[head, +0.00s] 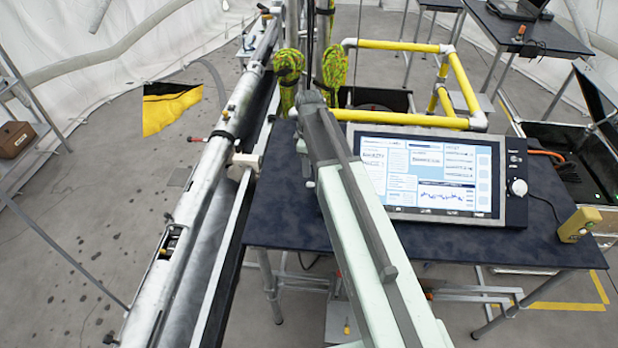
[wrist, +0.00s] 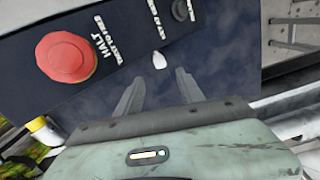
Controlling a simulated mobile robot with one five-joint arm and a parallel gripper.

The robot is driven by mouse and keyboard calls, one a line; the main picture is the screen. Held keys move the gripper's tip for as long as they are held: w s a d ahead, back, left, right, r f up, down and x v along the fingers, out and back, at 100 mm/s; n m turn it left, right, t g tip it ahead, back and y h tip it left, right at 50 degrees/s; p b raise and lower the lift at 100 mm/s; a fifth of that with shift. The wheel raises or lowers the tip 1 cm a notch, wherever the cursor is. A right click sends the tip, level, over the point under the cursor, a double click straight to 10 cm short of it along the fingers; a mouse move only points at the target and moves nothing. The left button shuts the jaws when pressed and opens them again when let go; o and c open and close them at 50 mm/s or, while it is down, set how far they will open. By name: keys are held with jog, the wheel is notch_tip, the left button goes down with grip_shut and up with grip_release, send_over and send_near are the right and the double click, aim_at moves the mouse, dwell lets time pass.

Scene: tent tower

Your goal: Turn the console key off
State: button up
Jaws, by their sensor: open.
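My gripper (wrist: 156,76) is open and empty in the wrist view, its two grey fingers apart above a dark blue surface. A dark panel (wrist: 30,50) beyond the fingertips carries a big red button (wrist: 66,57) beside the word HALT. A small dark round part (wrist: 181,10) sits among white lettering at the panel's top; it may be the key, but I cannot tell. A small white piece (wrist: 159,61) shows just ahead of the gap between the fingers, near the panel's edge. In the head view, my arm hides this panel and the fingers.
A screen console (head: 430,175) with a white knob (head: 517,187) stands on the dark table (head: 285,215), right of my arm. A yellow handheld device (head: 579,224) lies at the table's right. A long metal tube (head: 205,165) runs along the left. Yellow pipes (head: 400,45) stand behind.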

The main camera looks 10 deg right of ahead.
aim_at(309, 183)
notch_tip(309, 183, down, 8)
jog(key=b, duration=0.6)
jog(key=shift+r+b, duration=0.2)
jog(key=shift+b, duration=0.2)
jog(key=shift+r, duration=0.15)
jog(key=shift+c, duration=0.4)
grip_shut()
